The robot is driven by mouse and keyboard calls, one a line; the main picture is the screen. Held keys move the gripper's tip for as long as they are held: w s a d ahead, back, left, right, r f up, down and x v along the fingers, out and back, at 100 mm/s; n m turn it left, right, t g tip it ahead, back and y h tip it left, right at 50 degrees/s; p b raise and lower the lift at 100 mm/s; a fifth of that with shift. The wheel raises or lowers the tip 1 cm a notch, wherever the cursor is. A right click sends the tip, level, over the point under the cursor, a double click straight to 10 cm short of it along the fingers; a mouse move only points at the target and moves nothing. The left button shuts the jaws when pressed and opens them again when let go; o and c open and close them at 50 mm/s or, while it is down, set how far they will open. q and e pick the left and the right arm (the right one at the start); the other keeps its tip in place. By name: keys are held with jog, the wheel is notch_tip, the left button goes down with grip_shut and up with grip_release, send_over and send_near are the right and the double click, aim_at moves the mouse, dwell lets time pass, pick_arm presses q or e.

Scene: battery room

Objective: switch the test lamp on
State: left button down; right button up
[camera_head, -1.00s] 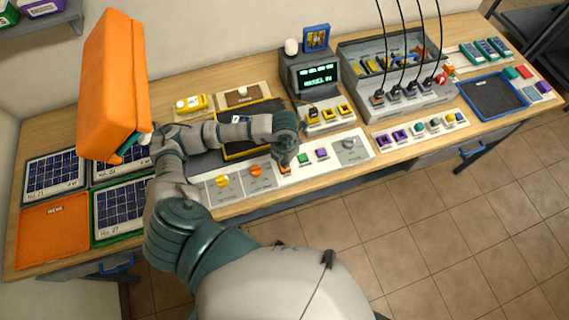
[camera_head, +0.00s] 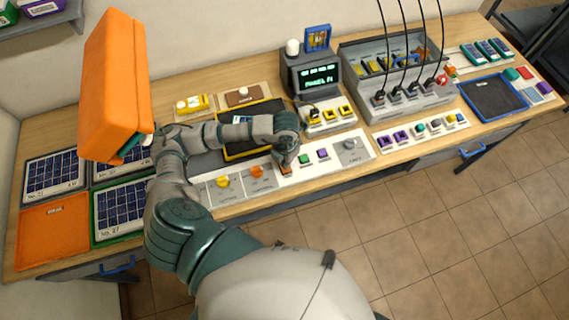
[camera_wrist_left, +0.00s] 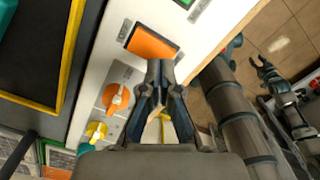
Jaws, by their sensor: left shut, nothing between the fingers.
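My left gripper (camera_head: 287,170) points down over the white control strip (camera_head: 327,158) at the bench's front edge. Its fingers are shut and empty. In the left wrist view the closed fingertips (camera_wrist_left: 160,68) are at the near edge of an orange rocker switch (camera_wrist_left: 152,42); I cannot tell whether they touch it. In the head view the hand largely hides this switch. A white dome (camera_head: 292,47), perhaps the lamp, sits on the monitor and shows no clear glow. My right gripper (camera_wrist_left: 266,70) shows in the left wrist view, low beside the bench, fingers seemingly apart.
Green (camera_head: 304,159) and purple (camera_head: 322,154) buttons and a grey knob (camera_head: 349,145) lie right of the hand. Yellow (camera_head: 222,181) and orange (camera_head: 256,171) knobs lie left. A large orange box-shaped object (camera_head: 112,85) looms at upper left. A monitor (camera_head: 318,77) stands behind.

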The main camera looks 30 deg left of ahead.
pick_arm(q)
jog(key=shift+a+f, duration=0.15)
jog(key=shift+a, duration=0.05)
jog(key=shift+d+f+b, duration=0.2)
jog(key=shift+d+b, duration=0.2)
jog(key=shift+d, duration=0.1)
jog(key=shift+f, duration=0.1)
jog(key=shift+a+f+b, duration=0.3)
jog(key=shift+a+f, duration=0.1)
